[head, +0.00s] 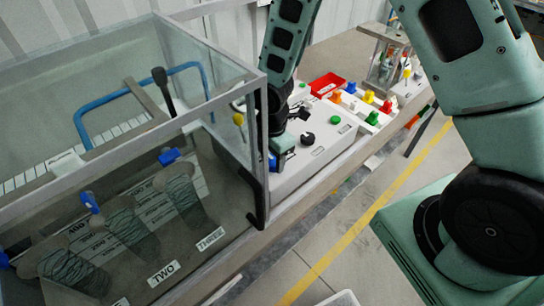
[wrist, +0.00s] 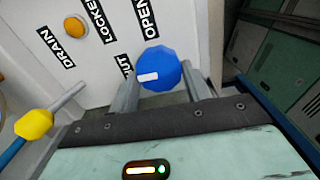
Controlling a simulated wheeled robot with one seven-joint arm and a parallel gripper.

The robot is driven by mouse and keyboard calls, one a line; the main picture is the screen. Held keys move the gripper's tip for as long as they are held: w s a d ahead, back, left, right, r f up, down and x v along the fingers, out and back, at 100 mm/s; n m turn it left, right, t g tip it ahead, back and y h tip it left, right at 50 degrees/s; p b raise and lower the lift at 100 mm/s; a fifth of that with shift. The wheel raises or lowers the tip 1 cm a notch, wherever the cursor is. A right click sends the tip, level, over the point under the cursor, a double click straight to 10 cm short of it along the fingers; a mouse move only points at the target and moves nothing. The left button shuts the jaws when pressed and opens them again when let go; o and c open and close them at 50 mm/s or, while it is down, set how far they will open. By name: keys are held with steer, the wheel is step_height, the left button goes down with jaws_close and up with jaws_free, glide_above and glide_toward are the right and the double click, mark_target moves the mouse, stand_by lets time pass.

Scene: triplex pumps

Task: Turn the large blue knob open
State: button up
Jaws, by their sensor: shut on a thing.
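The large blue knob (wrist: 158,66) is faceted and has a white mark on its face, on the lower left side. It stands out from a white panel with labels OPEN (wrist: 145,18) and LOCKED (wrist: 101,18), and one partly hidden label ending in "UT" beside the knob. My gripper (wrist: 160,82) is shut on the blue knob, one finger on each side of it. In the head view, my gripper (head: 280,150) is at the left end of the white box (head: 300,170), and a bit of blue (head: 272,163) shows beside it.
An orange round knob (wrist: 75,29) sits near the DRAIN label (wrist: 55,48). A yellow knob (wrist: 34,124) is close on the left. A glass tank (head: 150,130) stands left of my gripper. A black knob (head: 307,138) and green button (head: 335,119) top the white box.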

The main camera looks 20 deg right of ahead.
steer(key=m+b, duration=0.1)
steer(key=m, duration=0.3)
steer(key=shift+w+m, duration=0.1)
steer(key=shift+m, duration=0.2)
steer(key=m+b, duration=0.2)
steer(key=m, duration=0.2)
steer(key=shift+w, duration=0.1)
steer(key=m+b, duration=0.1)
steer(key=m, duration=0.4)
steer(key=shift+w, duration=0.1)
steer(key=shift+d+m, duration=0.1)
steer(key=shift+m, duration=1.8)
steer(key=o, duration=1)
steer(key=shift+b, duration=0.3)
steer(key=shift+r, duration=0.1)
